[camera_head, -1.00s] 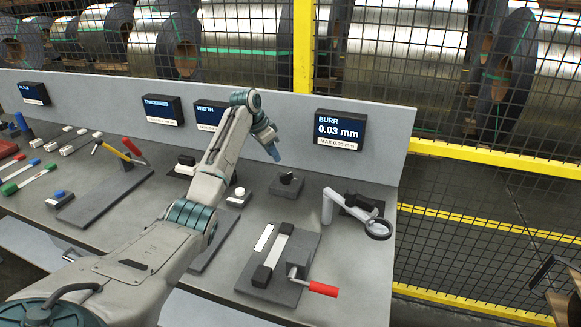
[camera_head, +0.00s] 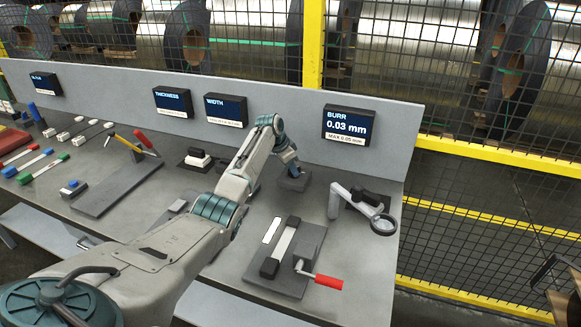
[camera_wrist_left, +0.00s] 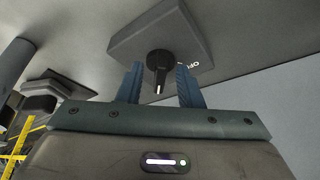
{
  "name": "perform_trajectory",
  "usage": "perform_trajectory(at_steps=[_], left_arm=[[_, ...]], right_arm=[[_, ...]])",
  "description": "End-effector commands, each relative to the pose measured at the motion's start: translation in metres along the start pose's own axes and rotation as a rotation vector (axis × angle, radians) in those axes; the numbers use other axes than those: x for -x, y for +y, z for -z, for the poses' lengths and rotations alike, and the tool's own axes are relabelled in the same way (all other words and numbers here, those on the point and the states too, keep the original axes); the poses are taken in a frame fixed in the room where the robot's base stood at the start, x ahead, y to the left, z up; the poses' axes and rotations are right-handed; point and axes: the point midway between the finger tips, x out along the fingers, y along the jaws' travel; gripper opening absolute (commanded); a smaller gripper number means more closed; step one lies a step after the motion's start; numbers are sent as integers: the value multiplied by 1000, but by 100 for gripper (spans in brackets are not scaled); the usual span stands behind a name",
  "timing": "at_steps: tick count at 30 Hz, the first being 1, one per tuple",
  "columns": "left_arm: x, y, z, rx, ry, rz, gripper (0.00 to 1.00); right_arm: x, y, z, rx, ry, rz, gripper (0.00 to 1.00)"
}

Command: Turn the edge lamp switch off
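The edge lamp switch is a grey box (camera_head: 294,184) on the bench below the BURR display; in the left wrist view the box (camera_wrist_left: 140,40) carries a black rotary knob (camera_wrist_left: 158,62) with a white pointer line. The pointer faces the bottom of that view, while a partly hidden OFF label (camera_wrist_left: 195,66) is to the knob's right. My left gripper (camera_head: 293,167) is down at the switch. In the wrist view its two blue fingers (camera_wrist_left: 158,88) are apart, one on each side of the knob; I cannot tell whether they touch it. My right gripper is not in view.
The BURR display (camera_head: 346,126) reads 0.03 mm. A magnifier on a grey arm (camera_head: 382,225) stands right of the switch. A fixture with a red-handled crank (camera_head: 328,282) is in front. A yellow-framed mesh fence (camera_head: 480,150) stands behind the bench.

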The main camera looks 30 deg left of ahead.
Motion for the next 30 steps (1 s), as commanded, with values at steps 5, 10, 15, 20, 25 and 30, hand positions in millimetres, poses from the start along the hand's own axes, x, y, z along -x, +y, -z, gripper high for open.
perform_trajectory(at_steps=[5,10,15,20,25,30], left_arm=[[0,0,0,0,0,0,5],[0,0,0,0,0,0,0],[2,0,0,15,0,7,0],[3,1,1,66,-1,28,0],[5,3,2,170,-1,70,0],[5,6,3,309,0,128,0]], right_arm=[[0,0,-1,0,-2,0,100],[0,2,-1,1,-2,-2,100],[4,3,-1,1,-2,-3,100],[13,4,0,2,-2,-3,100],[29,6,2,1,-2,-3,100],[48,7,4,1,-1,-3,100]])
